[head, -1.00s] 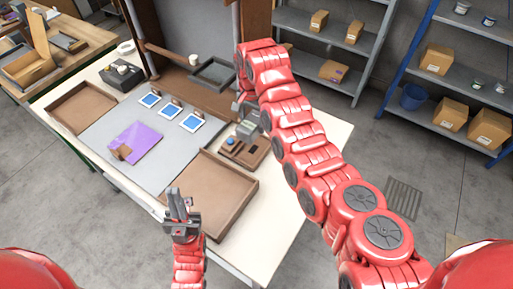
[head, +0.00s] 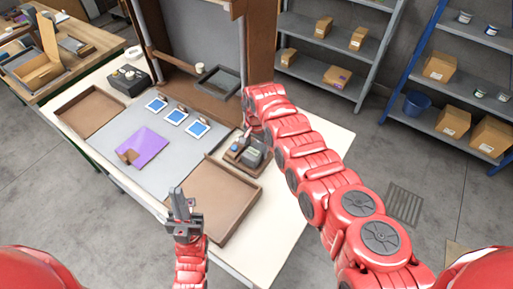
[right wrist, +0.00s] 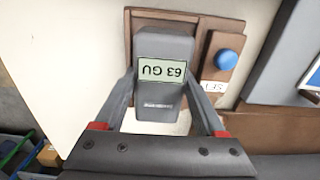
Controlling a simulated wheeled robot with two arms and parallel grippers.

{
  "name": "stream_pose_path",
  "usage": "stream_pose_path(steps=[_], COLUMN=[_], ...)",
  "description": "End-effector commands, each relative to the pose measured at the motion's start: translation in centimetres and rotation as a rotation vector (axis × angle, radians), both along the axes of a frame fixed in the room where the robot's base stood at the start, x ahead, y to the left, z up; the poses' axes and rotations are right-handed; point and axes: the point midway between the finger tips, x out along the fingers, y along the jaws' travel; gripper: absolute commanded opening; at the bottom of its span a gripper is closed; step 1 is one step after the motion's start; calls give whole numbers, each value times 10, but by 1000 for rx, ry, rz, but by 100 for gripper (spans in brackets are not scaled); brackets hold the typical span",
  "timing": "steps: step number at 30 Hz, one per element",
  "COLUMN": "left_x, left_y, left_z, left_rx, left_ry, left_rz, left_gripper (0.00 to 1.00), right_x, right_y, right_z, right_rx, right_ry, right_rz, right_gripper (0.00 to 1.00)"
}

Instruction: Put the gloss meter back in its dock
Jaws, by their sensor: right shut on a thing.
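The gloss meter (right wrist: 160,90) is a dark grey block with a pale screen reading "63 GU", upside down in the right wrist view. My right gripper (right wrist: 163,84) has its fingers on both sides of it. The brown dock (right wrist: 213,26) frames the meter's far end, with a blue button (right wrist: 229,59) beside it. In the head view the meter (head: 252,157) is at the right part of the dock (head: 233,158); I cannot tell if it is fully seated. My left gripper (head: 181,203) is empty above the table's front edge; its finger gap is unclear.
A brown tray (head: 218,222) lies in front of the dock, another tray (head: 91,111) at the far left. A dark tray (head: 218,80) stands behind.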

Motion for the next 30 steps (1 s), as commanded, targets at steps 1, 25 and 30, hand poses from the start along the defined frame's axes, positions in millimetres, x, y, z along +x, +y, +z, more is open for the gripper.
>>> stream_pose_path(steps=[1, 25, 30], left_x=[0, 0, 0], left_y=[0, 0, 0], left_z=[0, -1, -3], left_rx=[0, 0, 0], left_ry=[0, 0, 0], left_rz=[0, 0, 0], left_gripper=[0, 0, 0], right_x=[0, 1, 0], right_y=[0, 1, 0], right_z=[0, 9, 30], right_rx=[1, 2, 3], right_ry=[-1, -1, -1], right_rz=[0, 2, -2], right_gripper=[19, 100, 100])
